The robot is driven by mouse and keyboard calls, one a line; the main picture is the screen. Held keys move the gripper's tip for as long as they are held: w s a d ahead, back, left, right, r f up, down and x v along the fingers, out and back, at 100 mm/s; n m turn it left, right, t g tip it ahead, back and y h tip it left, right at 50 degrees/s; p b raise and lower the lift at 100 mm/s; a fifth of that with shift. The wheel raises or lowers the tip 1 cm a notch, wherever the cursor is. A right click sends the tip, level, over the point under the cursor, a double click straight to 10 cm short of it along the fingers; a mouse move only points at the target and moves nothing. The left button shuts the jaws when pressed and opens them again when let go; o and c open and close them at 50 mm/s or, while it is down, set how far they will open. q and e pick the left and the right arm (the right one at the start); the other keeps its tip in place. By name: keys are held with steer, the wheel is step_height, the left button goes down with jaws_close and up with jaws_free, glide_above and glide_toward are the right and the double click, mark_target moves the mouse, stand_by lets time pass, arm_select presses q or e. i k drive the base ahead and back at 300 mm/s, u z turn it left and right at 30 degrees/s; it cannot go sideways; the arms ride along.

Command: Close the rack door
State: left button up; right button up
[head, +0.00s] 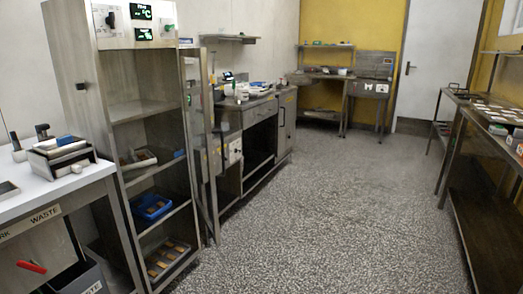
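The tall metal rack (102,68) stands at the left in the head view, its shelves exposed at the front. Its narrow framed door (208,120) stands open at the right side of the rack, swung away from the shelf opening. A tray of brown pieces sits on an upper shelf, a blue tray (152,207) on a lower one, and a tray with brown squares (168,258) at the bottom. Neither of my grippers is in view.
A white-topped table (50,188) with a small device and waste bin (80,280) stands left of the rack. A steel counter (262,115) runs behind the door. A long table (490,125) lines the right. The speckled floor (330,215) between is clear.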

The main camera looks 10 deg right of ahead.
mark_target(200, 52)
steer(key=z, duration=0.6)
steer(key=k, duration=0.85)
steer(key=z, duration=0.55)
steer(key=i, duration=2.05)
steer(key=u, duration=1.35)
steer(key=i, duration=1.9)
steer(key=u, duration=1.75)
steer(key=k, duration=1.3)
steer(key=z, duration=0.45)
